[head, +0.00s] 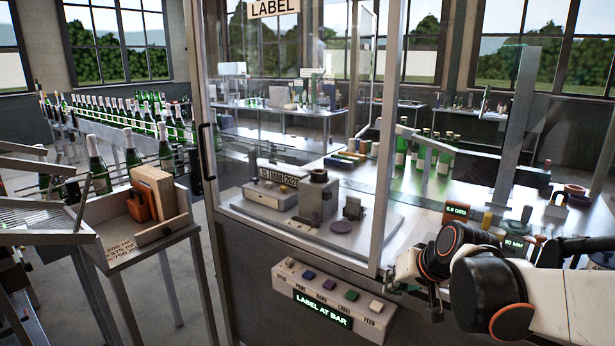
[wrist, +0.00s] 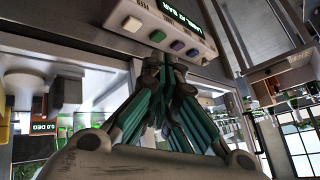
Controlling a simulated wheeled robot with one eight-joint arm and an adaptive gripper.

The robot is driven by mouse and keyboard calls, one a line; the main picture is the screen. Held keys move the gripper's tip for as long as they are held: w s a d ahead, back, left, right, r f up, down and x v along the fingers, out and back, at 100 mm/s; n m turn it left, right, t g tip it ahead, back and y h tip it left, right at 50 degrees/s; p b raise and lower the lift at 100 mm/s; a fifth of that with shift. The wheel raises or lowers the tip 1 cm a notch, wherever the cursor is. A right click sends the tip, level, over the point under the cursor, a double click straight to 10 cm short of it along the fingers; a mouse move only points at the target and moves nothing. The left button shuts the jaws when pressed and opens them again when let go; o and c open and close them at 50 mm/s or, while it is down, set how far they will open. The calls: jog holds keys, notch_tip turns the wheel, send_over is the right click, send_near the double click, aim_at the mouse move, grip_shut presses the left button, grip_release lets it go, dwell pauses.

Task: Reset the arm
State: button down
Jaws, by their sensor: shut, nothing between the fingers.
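My gripper (wrist: 163,62) shows in the wrist view with its green-and-grey fingers drawn together and nothing between them. Its tips point toward the button panel (wrist: 150,12), which appears upside down at the top of that view. In the head view my arm comes in from the right, and its end is beside the right end of the same button panel (head: 325,300). The fingertips are mostly hidden there. The panel has several coloured buttons and a lit "LABEL AT BAR" display (head: 323,310). Whether the fingers touch the panel cannot be told.
A glazed cabinet with a metal door post (head: 386,150) stands behind the panel, with a labelling machine (head: 318,195) inside. Small displays (head: 456,211) sit close to my arm. A cart with a wooden box (head: 152,192) and rows of bottles stand left. The floor left of the cabinet has some room.

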jog(key=s+d+r+n+h, duration=0.1)
jog(key=s+h, duration=0.1)
jog(key=s, duration=1.9)
jog(key=shift+n+h, duration=0.4)
jog(key=shift+s, duration=0.1)
dwell(2.1)
